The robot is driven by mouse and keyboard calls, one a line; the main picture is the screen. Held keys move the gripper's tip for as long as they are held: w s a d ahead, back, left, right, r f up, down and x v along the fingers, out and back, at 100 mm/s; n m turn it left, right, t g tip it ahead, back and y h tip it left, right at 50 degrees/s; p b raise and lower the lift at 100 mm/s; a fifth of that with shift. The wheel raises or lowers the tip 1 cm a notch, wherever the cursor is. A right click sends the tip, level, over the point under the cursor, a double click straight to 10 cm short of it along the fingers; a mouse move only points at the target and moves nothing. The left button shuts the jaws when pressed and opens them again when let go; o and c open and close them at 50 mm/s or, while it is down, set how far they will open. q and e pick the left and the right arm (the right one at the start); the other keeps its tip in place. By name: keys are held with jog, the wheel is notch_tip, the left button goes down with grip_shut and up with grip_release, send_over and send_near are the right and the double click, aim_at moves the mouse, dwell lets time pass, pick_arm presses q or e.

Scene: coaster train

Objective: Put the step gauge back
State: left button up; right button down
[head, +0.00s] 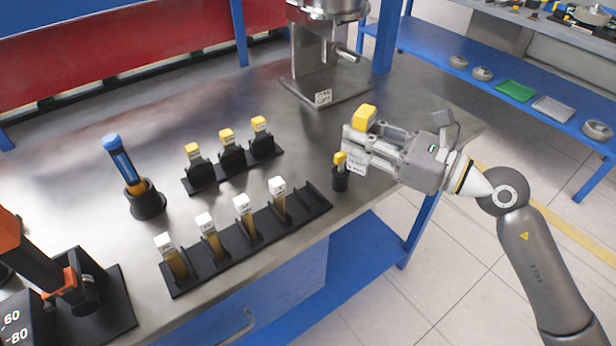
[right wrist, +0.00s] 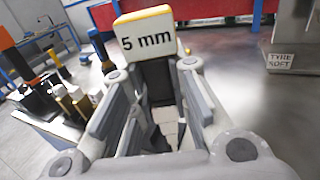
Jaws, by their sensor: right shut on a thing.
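My right gripper (head: 350,145) is shut on a block-topped gauge (head: 364,116) with a yellow top. In the right wrist view the gauge (right wrist: 147,42) shows a white face reading "5 mm", standing up between the fingers. The gripper is above the table's right edge. Just below and left of it is a small black cup (head: 340,181) with a yellow piece above it; I cannot tell whether they are joined. A long black rack (head: 215,281) holds several white-capped gauges, with a bare stretch at its right end. My left gripper is not in view.
A shorter black rack (head: 205,186) behind holds three yellow-capped pieces. A blue-handled tool (head: 118,158) stands in a black holder at left. An orange and black device (head: 75,280) is at front left. A metal machine (head: 322,60) stands behind.

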jog(key=a+f, duration=0.3)
jog(key=w+a+f, duration=0.1)
jog(key=a+f, duration=0.2)
jog(key=w+a+f, duration=0.1)
jog(key=a+f, duration=0.1)
jog(key=f, duration=0.1)
jog(key=shift+a+f, duration=0.2)
jog(key=shift+a, duration=0.2)
jog(key=shift+f, duration=0.6)
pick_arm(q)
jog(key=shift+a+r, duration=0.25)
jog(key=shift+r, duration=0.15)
pick_arm(e)
jog(key=shift+f, duration=0.15)
jog(key=c, duration=1.4)
grip_release()
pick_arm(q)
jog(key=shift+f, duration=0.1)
pick_arm(e)
jog(key=shift+o, duration=0.2)
